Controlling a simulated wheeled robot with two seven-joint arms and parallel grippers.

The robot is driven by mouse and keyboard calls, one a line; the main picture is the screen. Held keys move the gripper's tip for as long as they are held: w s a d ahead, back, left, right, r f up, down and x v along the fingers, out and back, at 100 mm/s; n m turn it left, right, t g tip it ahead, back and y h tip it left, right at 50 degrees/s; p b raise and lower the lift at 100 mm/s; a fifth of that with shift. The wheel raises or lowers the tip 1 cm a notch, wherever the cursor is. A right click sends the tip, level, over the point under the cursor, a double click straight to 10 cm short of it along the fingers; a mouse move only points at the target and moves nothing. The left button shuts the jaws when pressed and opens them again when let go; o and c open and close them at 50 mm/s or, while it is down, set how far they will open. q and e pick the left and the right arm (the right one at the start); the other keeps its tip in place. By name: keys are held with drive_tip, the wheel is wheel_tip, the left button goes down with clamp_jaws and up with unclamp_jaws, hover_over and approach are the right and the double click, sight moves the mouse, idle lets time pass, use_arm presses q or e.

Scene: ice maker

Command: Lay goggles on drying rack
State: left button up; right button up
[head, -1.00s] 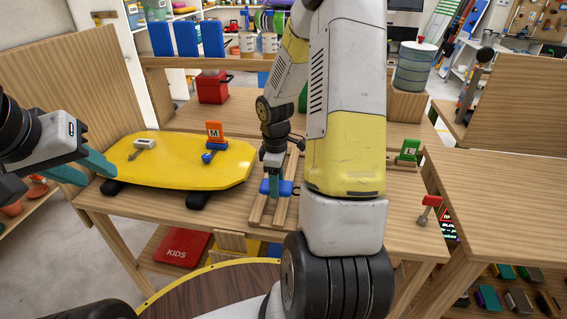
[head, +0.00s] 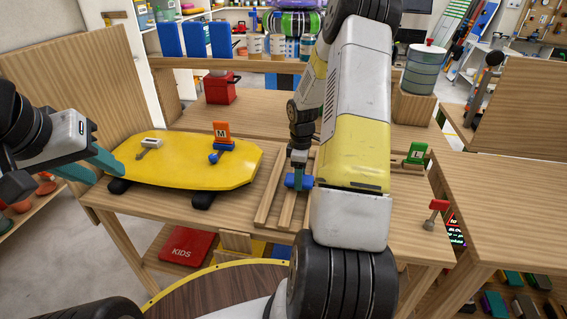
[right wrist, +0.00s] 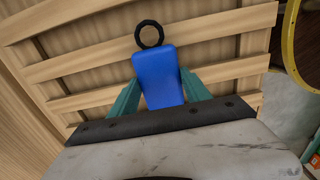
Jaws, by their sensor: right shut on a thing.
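My right gripper (head: 298,180) is shut on a blue piece with a black ring at its end, the likely goggles (right wrist: 157,75). In the right wrist view the piece sits between the teal fingers (right wrist: 157,95), and wooden slats of the drying rack (right wrist: 60,70) lie beyond it. In the head view the goggles (head: 291,182) are over the slatted rack (head: 267,192) on the table; my right arm hides part of the rack. I cannot tell whether they touch the slats. My left gripper (head: 88,166) appears open and empty, left of the yellow board.
A yellow board (head: 185,170) with an orange M marker (head: 221,132) lies left of the rack. A green L marker (head: 415,152) and a red-topped peg (head: 436,212) stand to the right. A red box (head: 219,90) is at the back.

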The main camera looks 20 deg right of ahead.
drive_tip(key=o, duration=1.4)
drive_tip(key=shift+f, duration=0.1)
drive_tip(key=s+a+r+m+t, duration=0.1)
drive_tip(key=s+a+r, duration=0.15)
drive_tip(key=r, duration=0.85)
drive_tip(key=s+a+r+m+t, duration=0.1)
drive_tip(key=a+r+m, duration=0.15)
drive_tip(key=r, duration=0.85)
drive_tip(key=s+a+r+m+t, duration=0.1)
drive_tip(key=s+a+r+m, duration=0.1)
drive_tip(key=s, duration=0.4)
drive_tip(key=s+a+r+m+t+y, duration=0.1)
drive_tip(key=s+a+r+m, duration=0.2)
drive_tip(key=s+a+r, duration=0.2)
drive_tip(key=s+a+r+m+t+y, duration=0.1)
drive_tip(key=s+a+r+m+t, duration=0.1)
drive_tip(key=s+a, duration=0.3)
drive_tip(key=shift+s+a+r+m, duration=0.1)
drive_tip(key=shift+s+r, duration=0.1)
drive_tip(key=shift+s, duration=0.3)
drive_tip(key=shift+s+d+r+m, duration=0.1)
drive_tip(key=shift+s+r, duration=0.15)
drive_tip(key=shift+s, duration=0.3)
drive_tip(key=shift+s+a+r+m, duration=0.1)
drive_tip(key=shift+s+r, duration=0.1)
drive_tip(key=shift+s, duration=0.3)
